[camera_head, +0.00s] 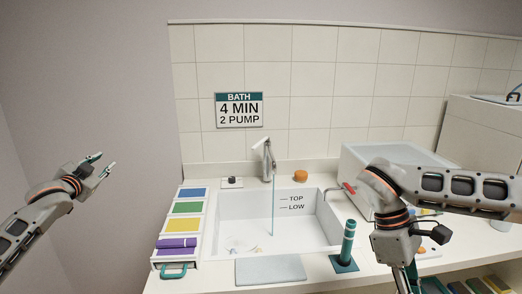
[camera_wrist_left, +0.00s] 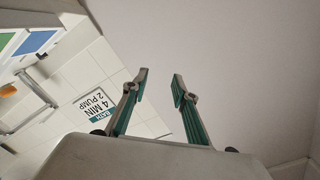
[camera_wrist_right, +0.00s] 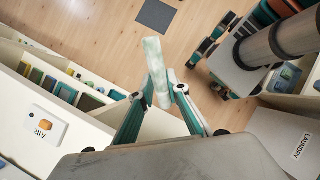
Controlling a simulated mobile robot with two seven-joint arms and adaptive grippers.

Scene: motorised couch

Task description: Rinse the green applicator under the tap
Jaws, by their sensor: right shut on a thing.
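My right gripper (camera_wrist_right: 160,95) is shut on a pale green, white-streaked bar, which I take to be the green applicator (camera_wrist_right: 154,62). In the head view this gripper points down at the lower right, its fingers partly cut off and the applicator not visible. The tap (camera_head: 266,155) stands behind the white sink (camera_head: 245,205), with a thin blue stream (camera_head: 273,207) falling into the basin. The applicator is well right of the stream. My left gripper (camera_head: 106,163) is open and empty, left of the counter; its spread fingers show in the left wrist view (camera_wrist_left: 160,88).
A colour-labelled rack (camera_head: 181,222) with purple bars stands left of the sink. A teal cylinder (camera_head: 348,242) stands right of it. An orange item (camera_head: 300,176) sits behind. A grey mat (camera_head: 270,270) lies in front; a large pale box (camera_head: 385,160) stands at right.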

